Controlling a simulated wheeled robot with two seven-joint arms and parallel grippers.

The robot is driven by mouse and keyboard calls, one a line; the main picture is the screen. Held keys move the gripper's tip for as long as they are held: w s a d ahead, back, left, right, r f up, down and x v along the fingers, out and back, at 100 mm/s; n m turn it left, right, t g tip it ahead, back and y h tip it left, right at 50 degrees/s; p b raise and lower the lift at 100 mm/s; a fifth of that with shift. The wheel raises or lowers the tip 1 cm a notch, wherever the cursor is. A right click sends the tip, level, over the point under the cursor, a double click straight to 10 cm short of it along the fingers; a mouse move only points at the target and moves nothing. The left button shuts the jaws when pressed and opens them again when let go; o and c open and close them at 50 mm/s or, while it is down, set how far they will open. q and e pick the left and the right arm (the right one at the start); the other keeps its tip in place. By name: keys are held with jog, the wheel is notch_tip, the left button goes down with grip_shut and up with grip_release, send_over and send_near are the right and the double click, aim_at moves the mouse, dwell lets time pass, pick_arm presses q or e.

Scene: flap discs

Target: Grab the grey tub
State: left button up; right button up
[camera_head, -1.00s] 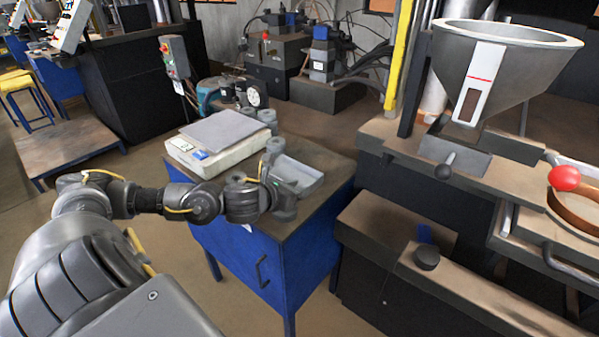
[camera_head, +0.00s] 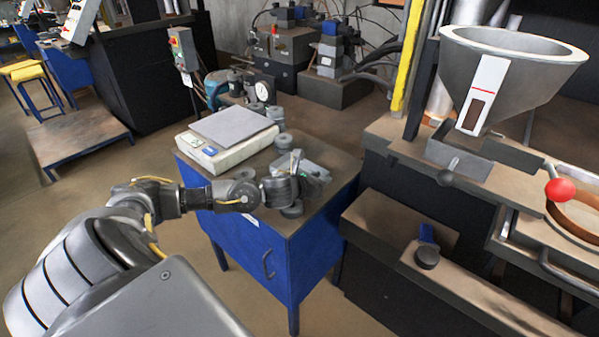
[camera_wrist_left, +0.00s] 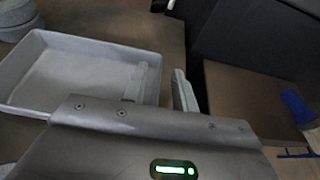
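The grey tub (camera_head: 318,172) is a shallow open tray on the top of the blue cabinet, partly hidden by my left gripper (camera_head: 297,166) in the head view. In the left wrist view the tub (camera_wrist_left: 75,75) fills the left side and looks empty. My left gripper (camera_wrist_left: 161,78) is open there. One finger is over the inside of the tub and the other is outside its right wall, with the wall between them. I cannot tell whether either finger touches it. My right gripper is not in view.
The blue cabinet (camera_head: 255,260) also bears a white scale (camera_head: 225,153) and several grey discs or cylinders (camera_head: 283,141) beside the tub. A dark machine with a grey hopper (camera_head: 510,75) stands close on the right. Floor shows left of the cabinet.

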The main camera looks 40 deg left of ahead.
pick_arm(q)
jog(key=shift+x, duration=0.85)
jog(key=shift+c, duration=0.2)
grip_shut()
